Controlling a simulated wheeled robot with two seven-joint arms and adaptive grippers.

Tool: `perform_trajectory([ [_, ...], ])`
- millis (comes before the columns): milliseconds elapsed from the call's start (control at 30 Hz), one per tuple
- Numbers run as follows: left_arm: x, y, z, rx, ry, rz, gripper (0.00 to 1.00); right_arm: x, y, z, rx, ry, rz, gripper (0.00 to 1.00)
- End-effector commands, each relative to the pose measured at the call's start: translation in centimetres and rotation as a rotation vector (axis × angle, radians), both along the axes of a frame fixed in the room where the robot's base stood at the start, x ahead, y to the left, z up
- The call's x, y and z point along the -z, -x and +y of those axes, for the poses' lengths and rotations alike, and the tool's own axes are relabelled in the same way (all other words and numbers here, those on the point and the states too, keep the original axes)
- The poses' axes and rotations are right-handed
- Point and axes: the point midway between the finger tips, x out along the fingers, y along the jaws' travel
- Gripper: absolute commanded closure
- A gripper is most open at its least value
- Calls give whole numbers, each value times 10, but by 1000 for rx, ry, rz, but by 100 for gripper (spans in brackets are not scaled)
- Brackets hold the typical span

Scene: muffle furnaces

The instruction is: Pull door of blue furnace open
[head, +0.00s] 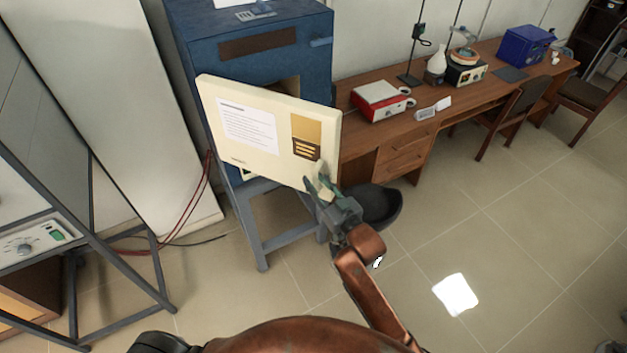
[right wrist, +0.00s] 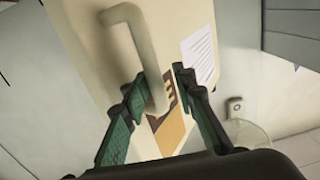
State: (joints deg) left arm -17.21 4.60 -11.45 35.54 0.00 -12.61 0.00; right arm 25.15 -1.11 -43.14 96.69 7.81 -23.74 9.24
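The blue furnace (head: 245,52) stands on a grey-blue stand at centre left in the head view. Its cream door (head: 265,110), with a white label and a yellow panel, stands away from the furnace front, partly open. Part of the tan opening shows above it. My right gripper (head: 321,184) is at the door's lower right corner. In the right wrist view, the cream bar handle (right wrist: 134,38) reaches down between the right gripper's fingers (right wrist: 160,78). They are spread on either side of it, with a gap to the right. My left gripper is not in view.
A wooden desk (head: 400,135) to the right carries a red-and-white device (head: 381,99) and other lab items. A dark round seat-like object (head: 378,207) is close behind my right gripper. A metal frame (head: 70,240) stands at left.

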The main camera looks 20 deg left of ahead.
Motion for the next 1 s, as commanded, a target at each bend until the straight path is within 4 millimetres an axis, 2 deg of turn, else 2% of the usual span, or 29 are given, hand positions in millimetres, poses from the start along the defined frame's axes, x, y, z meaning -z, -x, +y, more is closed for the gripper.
perform_trajectory([
  [133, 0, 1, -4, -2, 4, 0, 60, -1, 1, 2, -4, -2, 0, 70],
  [567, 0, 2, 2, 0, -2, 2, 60, -2, 3, -1, -3, -3, -1, 70],
  [767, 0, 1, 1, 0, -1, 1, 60, -1, 21, -23, -3, -2, -2, 70],
  [1000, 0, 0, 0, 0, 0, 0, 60, -1, 52, -63, -4, -2, -2, 70],
])
